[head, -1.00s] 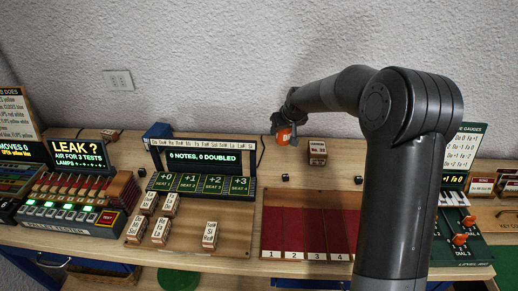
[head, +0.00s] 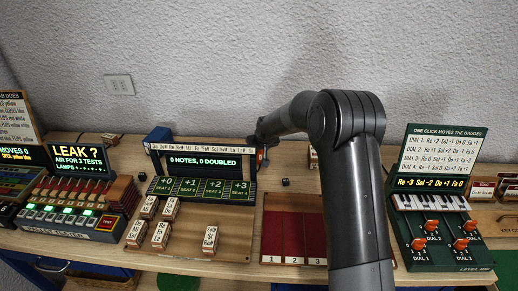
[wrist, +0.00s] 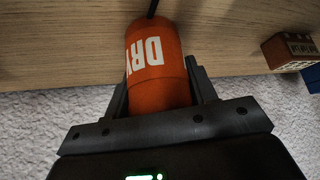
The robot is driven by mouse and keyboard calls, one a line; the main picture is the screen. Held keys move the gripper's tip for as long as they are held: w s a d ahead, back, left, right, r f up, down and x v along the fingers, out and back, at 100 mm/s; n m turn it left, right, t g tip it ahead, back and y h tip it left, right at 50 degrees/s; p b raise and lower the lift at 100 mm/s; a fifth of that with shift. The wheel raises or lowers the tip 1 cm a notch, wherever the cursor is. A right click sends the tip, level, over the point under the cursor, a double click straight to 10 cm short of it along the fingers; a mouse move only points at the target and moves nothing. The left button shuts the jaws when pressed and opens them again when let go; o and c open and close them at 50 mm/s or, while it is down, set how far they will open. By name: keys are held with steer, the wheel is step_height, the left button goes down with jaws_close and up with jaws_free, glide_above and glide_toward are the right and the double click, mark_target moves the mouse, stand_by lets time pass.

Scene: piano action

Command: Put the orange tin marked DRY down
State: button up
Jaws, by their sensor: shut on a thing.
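The orange tin marked DRY (wrist: 158,65) is between the two fingers of my gripper (wrist: 157,88) in the wrist view, with its white lettering showing. My gripper is shut on it. In the head view my gripper (head: 262,149) is at the right end of the black note display, and only a sliver of orange shows there. The wooden table top (wrist: 60,38) shows beyond the tin in the wrist view. I cannot tell whether the tin touches the table.
The note display (head: 205,161) stands just left of my gripper. A small black cube (head: 286,182) and a red numbered board (head: 282,225) lie in front. A wooden block (head: 313,160) is partly hidden by my arm. The dial panel (head: 440,225) stands at right.

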steer(key=shift+f, duration=0.1)
steer(key=o, duration=1)
steer(key=shift+o, duration=0.2)
